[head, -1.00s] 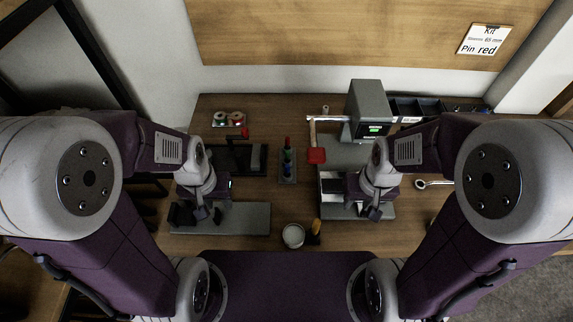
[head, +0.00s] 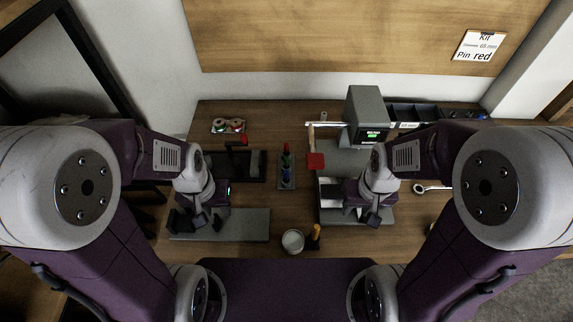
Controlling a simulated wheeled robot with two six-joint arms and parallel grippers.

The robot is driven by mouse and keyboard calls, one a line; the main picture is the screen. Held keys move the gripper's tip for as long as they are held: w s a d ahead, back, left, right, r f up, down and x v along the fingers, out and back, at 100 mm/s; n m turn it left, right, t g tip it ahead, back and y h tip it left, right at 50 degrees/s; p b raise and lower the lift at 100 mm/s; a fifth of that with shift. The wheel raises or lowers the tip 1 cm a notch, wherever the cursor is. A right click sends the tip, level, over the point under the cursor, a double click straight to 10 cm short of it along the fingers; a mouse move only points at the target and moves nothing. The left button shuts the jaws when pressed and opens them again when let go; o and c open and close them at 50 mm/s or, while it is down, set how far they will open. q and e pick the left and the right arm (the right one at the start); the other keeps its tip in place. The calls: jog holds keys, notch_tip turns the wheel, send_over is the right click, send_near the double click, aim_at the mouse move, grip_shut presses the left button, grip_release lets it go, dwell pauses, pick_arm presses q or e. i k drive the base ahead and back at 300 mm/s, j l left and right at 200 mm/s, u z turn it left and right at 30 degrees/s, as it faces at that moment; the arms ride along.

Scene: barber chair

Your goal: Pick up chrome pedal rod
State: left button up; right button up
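A small shiny metal piece with a ringed end (head: 431,187) lies on the right of the bench, partly behind my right arm. I cannot tell whether it is the chrome pedal rod; no other thing is clearly that rod. My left gripper (head: 200,221) hangs over the grey plate (head: 245,224) at the front left, with nothing visibly held. My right gripper (head: 368,213) hangs over the grey fixture (head: 330,215) at the front right, with nothing visibly held. The fingers of both are dark and small, so their opening is unclear.
A grey device with a green screen (head: 368,110) stands at the back right beside dark bins (head: 412,111). A red pad (head: 315,160), a rack of coloured pieces (head: 286,180), a white cup (head: 293,240) and a yellow-handled tool (head: 315,235) sit mid-bench. Bare wood shows between them.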

aim_at(424, 190)
jog(key=k+z, duration=0.15)
jog(key=z, duration=0.25)
jog(key=k+z, duration=0.1)
jog(key=z, duration=0.25)
jog(key=k+z, duration=0.1)
jog(key=z, duration=0.3)
jog(key=k+l+z, duration=0.15)
jog(key=z, duration=0.2)
jog(key=i+l+u, duration=0.25)
jog(key=u, duration=0.15)
jog(key=i+l+u, duration=0.2)
jog(key=u, duration=0.2)
jog(key=i+l+u, duration=0.1)
jog(key=l+u, duration=0.25)
jog(key=i+l+u, duration=0.1)
jog(key=l+u, duration=0.7)
jog(key=i+l, duration=0.05)
